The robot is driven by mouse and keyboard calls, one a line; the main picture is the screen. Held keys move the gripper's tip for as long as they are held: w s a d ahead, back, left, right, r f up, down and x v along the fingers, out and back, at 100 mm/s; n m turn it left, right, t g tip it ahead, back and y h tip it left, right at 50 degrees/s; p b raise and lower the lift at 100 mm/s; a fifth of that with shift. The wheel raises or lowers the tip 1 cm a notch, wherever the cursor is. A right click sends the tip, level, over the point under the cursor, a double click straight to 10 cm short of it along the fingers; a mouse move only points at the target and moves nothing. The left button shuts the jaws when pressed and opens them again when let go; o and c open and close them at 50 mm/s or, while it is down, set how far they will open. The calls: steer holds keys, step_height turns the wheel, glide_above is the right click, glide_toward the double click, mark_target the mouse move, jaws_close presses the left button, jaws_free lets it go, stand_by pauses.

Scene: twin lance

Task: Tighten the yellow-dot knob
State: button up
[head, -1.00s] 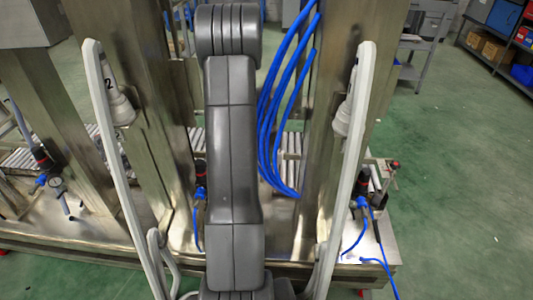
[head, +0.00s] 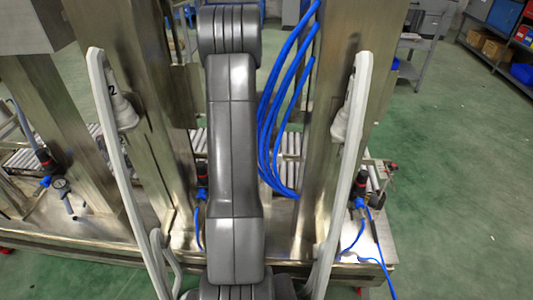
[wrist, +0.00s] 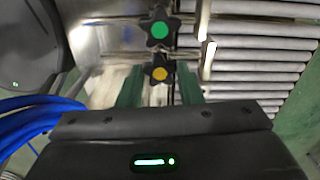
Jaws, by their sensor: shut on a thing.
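The yellow-dot knob (wrist: 159,73) is black and lobed, with a yellow-orange centre. In the wrist view it sits just above the gripper body. A like black knob with a green dot (wrist: 159,31) is farther up in that view. My gripper (wrist: 159,86) has its two green fingers on the left and right of the yellow-dot knob and is shut on it. In the head view my arm hides the gripper and both knobs.
Blue hoses (head: 278,110) hang beside the right steel post (head: 335,60). They also show near the gripper in the wrist view (wrist: 30,115). Rollers (wrist: 262,50) lie to the right of the knobs. Pale curved bars (head: 350,150) stand on both sides of my arm.

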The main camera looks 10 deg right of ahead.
steer(key=shift+m, duration=0.3)
steer(key=o, duration=1)
step_height(320, 180, up, 14)
steer(key=p, duration=0.3)
steer(key=shift+f, duration=0.1)
step_height(320, 180, down, 14)
steer(key=b, duration=0.3)
